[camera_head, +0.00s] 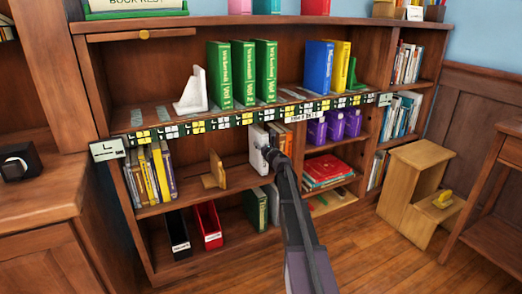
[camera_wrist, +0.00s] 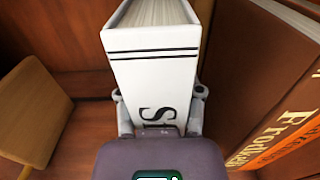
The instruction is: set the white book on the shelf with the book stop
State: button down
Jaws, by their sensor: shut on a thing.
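The white book (camera_head: 258,140) stands upright on the middle shelf of the bookcase. In the wrist view the white book (camera_wrist: 152,72) shows its spine, with two black lines and dark lettering. My gripper (camera_head: 268,155) is at its front, and in the wrist view my gripper (camera_wrist: 160,115) has a finger on each side of the spine, shut on it. A wooden book stop (camera_head: 213,173) stands left of it on the same shelf, apart from it; it also shows in the wrist view (camera_wrist: 35,110). A white book stop (camera_head: 191,92) and a green one (camera_head: 352,76) stand on the upper shelf.
A brown book (camera_wrist: 270,75) with orange lettering stands close on the right. Green books (camera_head: 243,75), a blue book (camera_head: 318,68) and a yellow one fill part of the upper shelf. A labelled strip (camera_head: 220,121) runs along its edge. A wooden step stool (camera_head: 415,175) stands at right.

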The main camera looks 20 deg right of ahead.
jog(key=shift+f, duration=0.4)
jog(key=shift+c, duration=1.2)
grip_release()
jog(key=shift+r, duration=0.15)
jog(key=s, duration=1.2)
jog(key=shift+d, duration=0.2)
